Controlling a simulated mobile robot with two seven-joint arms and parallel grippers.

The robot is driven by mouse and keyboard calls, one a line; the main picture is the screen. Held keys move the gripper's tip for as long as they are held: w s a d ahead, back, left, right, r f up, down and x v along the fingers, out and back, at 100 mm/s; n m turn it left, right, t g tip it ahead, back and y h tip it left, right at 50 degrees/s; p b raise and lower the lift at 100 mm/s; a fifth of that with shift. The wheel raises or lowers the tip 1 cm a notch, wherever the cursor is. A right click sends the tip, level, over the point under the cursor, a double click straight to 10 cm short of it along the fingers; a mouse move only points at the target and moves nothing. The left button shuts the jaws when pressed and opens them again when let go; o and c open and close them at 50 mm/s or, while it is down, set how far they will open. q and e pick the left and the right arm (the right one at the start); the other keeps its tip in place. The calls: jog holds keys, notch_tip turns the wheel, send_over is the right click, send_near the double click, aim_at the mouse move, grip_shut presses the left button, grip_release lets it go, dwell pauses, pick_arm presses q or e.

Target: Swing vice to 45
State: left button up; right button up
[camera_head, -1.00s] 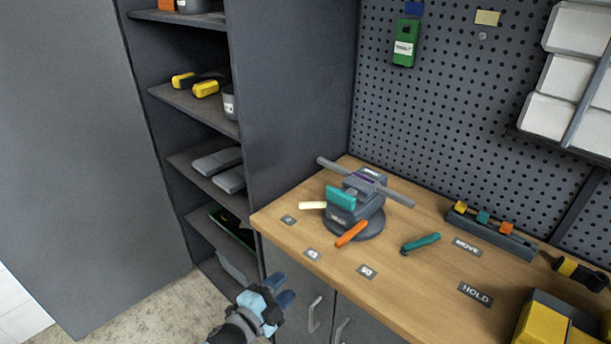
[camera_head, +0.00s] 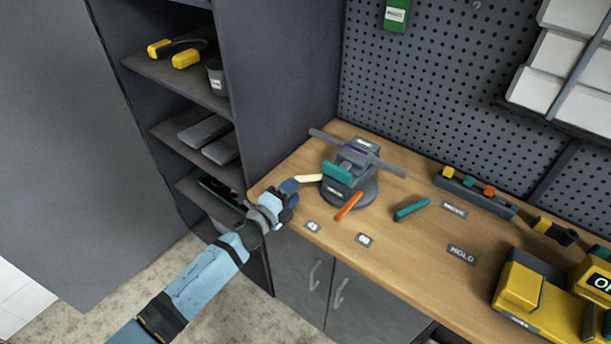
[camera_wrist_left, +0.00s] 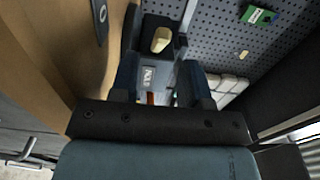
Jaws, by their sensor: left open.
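The grey vice (camera_head: 350,191) with a teal jaw piece (camera_head: 337,173) stands on a round base on the workbench. A cream handle (camera_head: 309,179) sticks out on its left and an orange handle (camera_head: 348,207) towards the front. Bench labels read 45 (camera_head: 312,226) and 90 (camera_head: 364,239); the leftmost label is hidden behind my gripper. My left gripper (camera_head: 289,190) is open at the bench's left edge, just short of the cream handle's end. In the left wrist view the cream handle (camera_wrist_left: 161,40) shows end-on, ahead between the open fingers. My right gripper is out of view.
A teal-handled tool (camera_head: 412,209) lies right of the vice, near a MOVE label and a HOLD label (camera_head: 462,254). A rack (camera_head: 474,196) and a yellow machine (camera_head: 530,290) stand further right. A shelf cabinet (camera_head: 270,100) rises close on the left.

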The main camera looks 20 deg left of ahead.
aim_at(303, 181)
pick_arm(q)
jog(key=x, duration=0.6)
jog(key=shift+w, duration=0.15)
jog(key=shift+c, duration=0.2)
grip_shut()
